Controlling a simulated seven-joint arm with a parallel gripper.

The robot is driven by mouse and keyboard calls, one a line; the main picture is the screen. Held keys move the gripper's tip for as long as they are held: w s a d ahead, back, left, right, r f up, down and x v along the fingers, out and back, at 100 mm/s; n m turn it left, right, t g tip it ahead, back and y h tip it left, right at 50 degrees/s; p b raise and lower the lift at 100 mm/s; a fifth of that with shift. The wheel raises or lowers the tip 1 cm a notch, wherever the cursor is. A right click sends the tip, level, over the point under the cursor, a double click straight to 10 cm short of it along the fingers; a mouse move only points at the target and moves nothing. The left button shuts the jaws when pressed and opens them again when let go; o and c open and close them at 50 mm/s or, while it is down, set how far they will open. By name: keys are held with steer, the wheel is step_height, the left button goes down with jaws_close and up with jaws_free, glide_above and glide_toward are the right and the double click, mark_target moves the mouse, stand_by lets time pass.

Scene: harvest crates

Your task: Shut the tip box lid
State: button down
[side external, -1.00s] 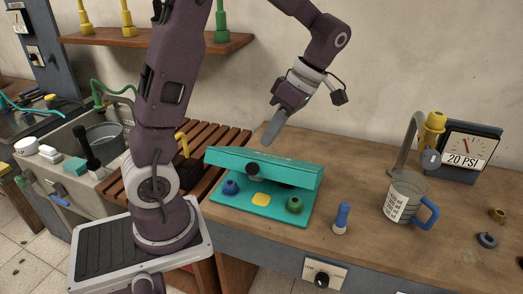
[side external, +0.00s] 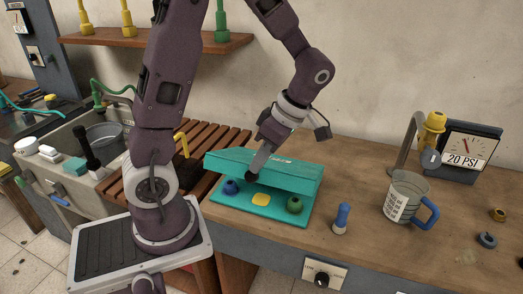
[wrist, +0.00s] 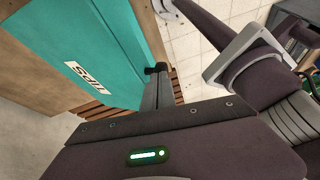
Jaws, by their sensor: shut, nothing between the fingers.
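The teal tip box stands on the wooden bench, its lid (side external: 295,181) partly open and tilted above the base (side external: 275,214). A dark knob (side external: 250,177) is on the lid's front edge. In the base I see a blue piece (side external: 230,187), a yellow square (side external: 261,199) and a green piece (side external: 295,205). My gripper (side external: 257,166) is shut and empty, pointing down at the lid beside the knob. It appears to touch there, though contact is not certain. The wrist view shows the lid (wrist: 115,45) with a TIPS label and my fingers (wrist: 157,90) by the black knob (wrist: 155,69).
A blue-topped pipette-like piece (side external: 341,219) stands right of the box. A clear mug with a blue handle (side external: 408,199) and a 20 PSI gauge (side external: 469,150) are farther right. A slatted wooden rack (side external: 205,140) lies behind and left. The bench between box and mug is mostly clear.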

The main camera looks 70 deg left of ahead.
steer(key=s+d+f, duration=0.1)
steer(key=f, duration=0.5)
steer(key=s+d+f, duration=0.2)
steer(key=f, duration=0.4)
steer(key=shift+f, duration=0.15)
steer(key=w+d+r, duration=0.1)
steer(key=d+r, duration=0.2)
steer(key=r, duration=0.3)
steer(key=d+r, duration=0.4)
steer(key=r, duration=0.3)
steer(key=s+r+m+t+h, duration=0.1)
steer(key=r+m+t, duration=0.3)
steer(key=m, duration=0.9)
steer(key=s+r+m+t+h, duration=0.2)
steer(key=s+r+m+t, duration=0.2)
steer(key=r+m, duration=0.3)
steer(key=m+t, duration=0.1)
steer(key=m, duration=0.4)
steer(key=shift+s+m+t, duration=0.25)
steer(key=shift+m+t, duration=0.05)
steer(key=shift+m, duration=0.1)
